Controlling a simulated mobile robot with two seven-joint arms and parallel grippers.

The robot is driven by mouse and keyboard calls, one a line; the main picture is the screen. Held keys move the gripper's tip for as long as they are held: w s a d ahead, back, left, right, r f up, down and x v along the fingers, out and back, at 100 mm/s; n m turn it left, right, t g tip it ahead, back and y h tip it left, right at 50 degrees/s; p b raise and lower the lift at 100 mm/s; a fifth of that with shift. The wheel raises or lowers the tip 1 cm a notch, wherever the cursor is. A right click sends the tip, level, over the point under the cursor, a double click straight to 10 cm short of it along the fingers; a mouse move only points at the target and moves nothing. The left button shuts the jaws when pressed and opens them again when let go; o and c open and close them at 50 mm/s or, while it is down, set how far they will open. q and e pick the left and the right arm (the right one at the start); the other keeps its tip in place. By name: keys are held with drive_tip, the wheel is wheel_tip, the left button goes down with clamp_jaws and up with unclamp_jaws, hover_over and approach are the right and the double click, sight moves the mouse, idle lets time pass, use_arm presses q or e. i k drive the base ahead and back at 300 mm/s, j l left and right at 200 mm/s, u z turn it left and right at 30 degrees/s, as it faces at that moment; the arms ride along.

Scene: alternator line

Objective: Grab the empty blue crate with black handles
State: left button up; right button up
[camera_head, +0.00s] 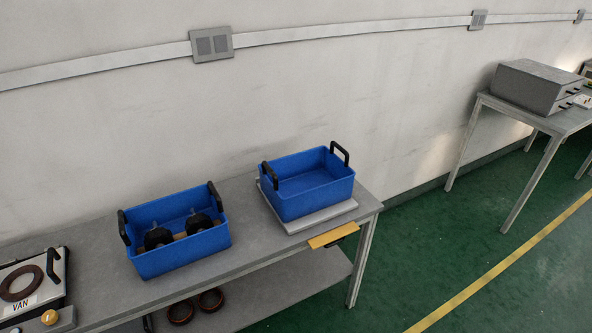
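The empty blue crate (311,198) stands upright on a light flat plate (322,219) at the right end of the grey table. Its two black handles stick up at its left and right ends, and its inside looks bare. A second blue crate with black handles (184,252) stands to its left on the same table and holds dark round parts (176,233). Neither of my grippers shows in the head view.
A white case with a ring (22,285) is at left. Green floor (440,250) is clear at right.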

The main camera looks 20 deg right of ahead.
sight(297, 186)
drive_tip(key=l+u, duration=0.5)
drive_tip(key=u, duration=0.25)
drive_tip(key=l+u, duration=0.2)
drive_tip(key=l, duration=0.35)
drive_tip(key=k+l+u, duration=0.2)
drive_tip(key=l, duration=0.3)
drive_tip(key=i, duration=0.05)
